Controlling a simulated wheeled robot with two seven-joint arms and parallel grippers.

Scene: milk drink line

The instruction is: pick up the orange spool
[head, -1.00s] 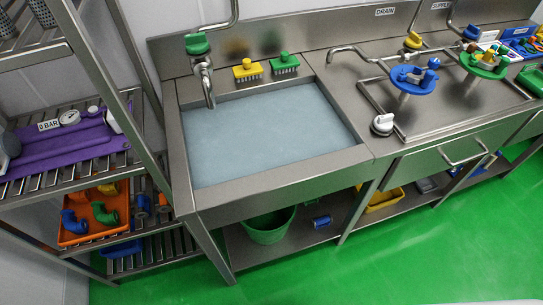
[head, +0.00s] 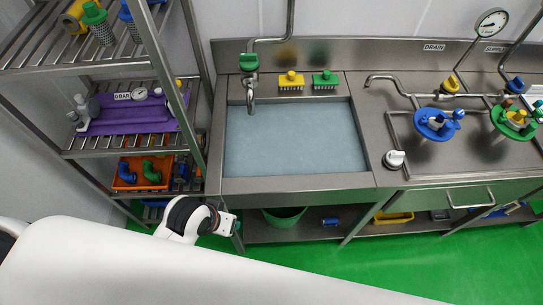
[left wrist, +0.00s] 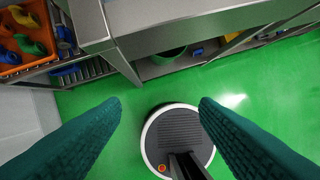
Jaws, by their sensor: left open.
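I cannot clearly make out the orange spool in either view. An orange tray (head: 124,186) on the lower shelf of the rack holds a blue elbow piece (head: 125,171) and a green elbow piece (head: 151,172). In the left wrist view the tray (left wrist: 12,69) is at the top left, with a yellow-orange piece (left wrist: 24,16) at its far end that I cannot identify. My left gripper (left wrist: 160,105) is open, its two dark teal fingers apart with nothing between them, over the green floor. It is right of the tray and apart from it. My right gripper is out of view.
The metal rack (head: 158,57) has posts and shelves around the tray. A purple tray (head: 130,125) is on the shelf above. The sink (head: 290,184) stands to the right, with a green bucket (head: 284,219) below. Green floor (head: 300,262) is open in front.

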